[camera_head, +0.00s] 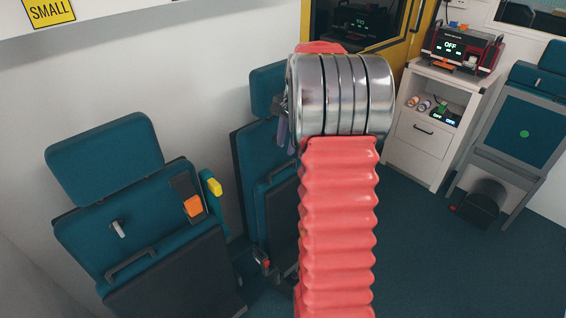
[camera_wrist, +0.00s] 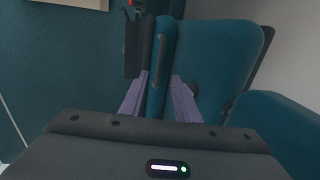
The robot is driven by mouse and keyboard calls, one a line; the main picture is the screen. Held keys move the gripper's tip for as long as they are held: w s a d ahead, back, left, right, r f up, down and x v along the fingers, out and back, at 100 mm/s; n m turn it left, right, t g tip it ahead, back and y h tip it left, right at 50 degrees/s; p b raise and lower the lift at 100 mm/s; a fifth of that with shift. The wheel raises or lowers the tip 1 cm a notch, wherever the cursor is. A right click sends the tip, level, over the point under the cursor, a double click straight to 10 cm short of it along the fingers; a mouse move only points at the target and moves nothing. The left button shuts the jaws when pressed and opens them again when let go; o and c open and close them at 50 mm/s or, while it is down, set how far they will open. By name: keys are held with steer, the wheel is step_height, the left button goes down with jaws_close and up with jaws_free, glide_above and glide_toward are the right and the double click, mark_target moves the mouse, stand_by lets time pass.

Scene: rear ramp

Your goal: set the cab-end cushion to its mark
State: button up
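Two teal wall seats with dark fold-up cushions stand along the left wall in the head view. The nearer seat cushion (camera_head: 175,275) shows its dark face and a grab handle. The farther seat cushion (camera_head: 278,205), towards the yellow door, is partly hidden behind my arm; I take it as the cab-end one. My gripper (camera_head: 283,135) is beside that farther seat, mostly hidden by my wrist. In the wrist view my gripper (camera_wrist: 160,82) has its purple fingers apart, on either side of a teal padded edge (camera_wrist: 166,50). Contact cannot be told. No mark is clearly identifiable.
An orange buckle (camera_head: 193,207) sits on the nearer seat. A white cabinet (camera_head: 425,135) carries a red-and-black device (camera_head: 462,48) marked OFF. The dark floor (camera_head: 430,265) between is clear.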

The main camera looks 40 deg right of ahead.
mark_target(283, 167)
steer(key=f, duration=0.3)
steer(key=w+f, duration=0.1)
steer(key=f, duration=0.5)
steer(key=shift+w+f, duration=0.15)
steer(key=shift+w, duration=0.25)
jaws_close()
